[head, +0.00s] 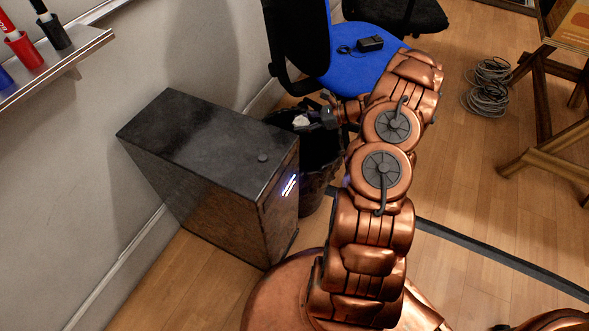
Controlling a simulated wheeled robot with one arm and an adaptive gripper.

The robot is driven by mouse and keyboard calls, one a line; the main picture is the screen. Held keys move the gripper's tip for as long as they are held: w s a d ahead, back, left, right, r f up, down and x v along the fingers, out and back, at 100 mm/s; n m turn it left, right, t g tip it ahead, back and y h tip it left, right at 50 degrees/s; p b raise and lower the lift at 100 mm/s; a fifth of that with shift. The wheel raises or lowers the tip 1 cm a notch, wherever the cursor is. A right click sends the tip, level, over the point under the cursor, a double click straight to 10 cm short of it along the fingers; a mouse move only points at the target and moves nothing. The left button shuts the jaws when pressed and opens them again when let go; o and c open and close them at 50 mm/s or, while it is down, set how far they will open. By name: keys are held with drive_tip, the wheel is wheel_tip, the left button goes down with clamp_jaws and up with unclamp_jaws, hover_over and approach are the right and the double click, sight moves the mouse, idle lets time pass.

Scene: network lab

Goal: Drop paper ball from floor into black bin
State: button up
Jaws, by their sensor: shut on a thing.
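The white paper ball (301,121) is small in the head view, held at the fingertips of my gripper (308,118). My gripper is shut on it and points left from the end of my copper arm. The black bin (318,173) stands on the floor behind and right of the black cabinet. The paper ball and gripper appear over the bin's opening; their exact height above the rim is hard to tell. My arm and the cabinet hide parts of the bin.
A black cabinet (213,155) stands left of the bin, near the wall. A blue chair (352,72) with a black adapter (370,43) on its seat is behind the bin. Coiled grey cables (487,92) lie on the floor at right, near a wooden frame (545,130).

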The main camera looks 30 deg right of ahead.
drive_tip(key=shift+d+f+b, duration=0.1)
drive_tip(key=shift+f+b, duration=1.3)
drive_tip(key=shift+f, duration=1.35)
drive_tip(key=o, duration=0.8)
drive_tip(key=shift+c, duration=0.2)
drive_tip(key=v, duration=1.2)
drive_tip(key=shift+s+r, duration=0.1)
